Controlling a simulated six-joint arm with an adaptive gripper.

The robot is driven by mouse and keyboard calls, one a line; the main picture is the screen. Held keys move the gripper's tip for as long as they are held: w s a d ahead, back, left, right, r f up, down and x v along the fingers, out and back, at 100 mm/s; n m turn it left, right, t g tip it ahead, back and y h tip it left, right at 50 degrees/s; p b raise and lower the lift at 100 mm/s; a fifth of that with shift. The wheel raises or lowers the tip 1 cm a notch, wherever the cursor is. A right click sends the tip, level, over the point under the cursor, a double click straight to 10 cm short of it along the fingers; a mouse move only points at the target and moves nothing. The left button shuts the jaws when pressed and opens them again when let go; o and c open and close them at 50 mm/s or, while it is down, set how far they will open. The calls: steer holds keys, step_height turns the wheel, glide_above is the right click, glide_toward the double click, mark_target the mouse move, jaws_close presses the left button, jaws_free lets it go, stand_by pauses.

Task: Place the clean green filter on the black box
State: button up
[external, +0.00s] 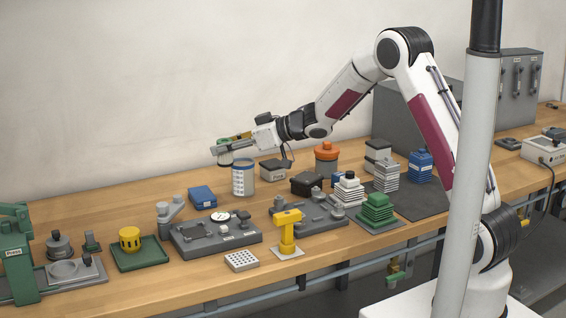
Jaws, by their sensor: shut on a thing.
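My gripper (226,148) is raised over the back of the bench, to the left of the arm. It is shut on a small round pale piece with a green top (224,158), which looks like the green filter; the fingers hide part of it. The held piece is just above and left of a labelled cylindrical canister (243,181); I cannot tell whether they touch. The black box (306,184) sits on the bench to the right of the canister and lower in the picture, apart from my gripper.
A grey box (273,170) and an orange-topped canister (327,160) stand near the black box. Stacks of white, green (377,211) and blue (420,166) pieces are to the right. Grey fixtures (215,238) and a yellow stand (287,232) are in front. A blue box (203,197) lies left.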

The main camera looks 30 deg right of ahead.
steer(key=w+d+r+m+t+h, duration=0.1)
steer(key=w+d+m+t+h, duration=0.1)
steer(key=d, duration=1.3)
steer(key=m+h, duration=0.2)
glide_above(307, 177)
steer(key=shift+d+m, duration=0.1)
steer(key=shift+m, duration=0.2)
steer(key=shift+w, duration=0.1)
steer(key=shift+t, duration=0.3)
steer(key=shift+f, duration=3.05)
steer(key=shift+f, duration=0.1)
steer(key=shift+f, duration=1.8)
steer(key=shift+f, duration=0.15)
